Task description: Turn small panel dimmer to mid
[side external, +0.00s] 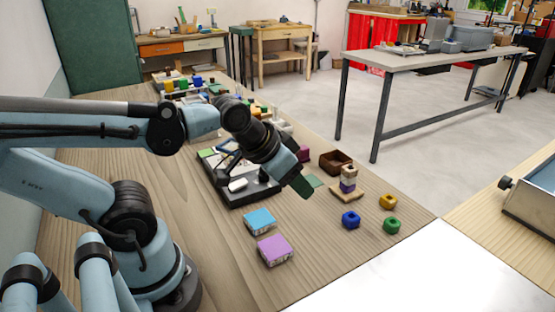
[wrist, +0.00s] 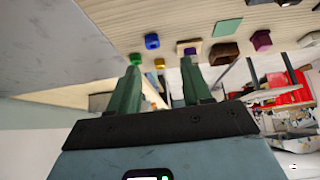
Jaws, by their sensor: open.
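A black-framed panel (side external: 236,200) with a white block-like part on it stands on the wooden table in the side external view. It may be the small panel, but I cannot make out a dimmer or its setting. My gripper (side external: 304,190) is to the right of the panel, above the table and apart from it, with its green fingers pointing down to the right. In the wrist view the two green fingers (wrist: 160,68) are spread, with nothing held between them. The panel is not identifiable in the wrist view.
A cyan block (side external: 259,221) and a purple block (side external: 274,250) lie in front of the panel. Right of my gripper are a brown box (side external: 335,161), a small stack (side external: 348,182), and blue (side external: 350,220), yellow (side external: 388,201) and green (side external: 391,226) pieces near the table edge.

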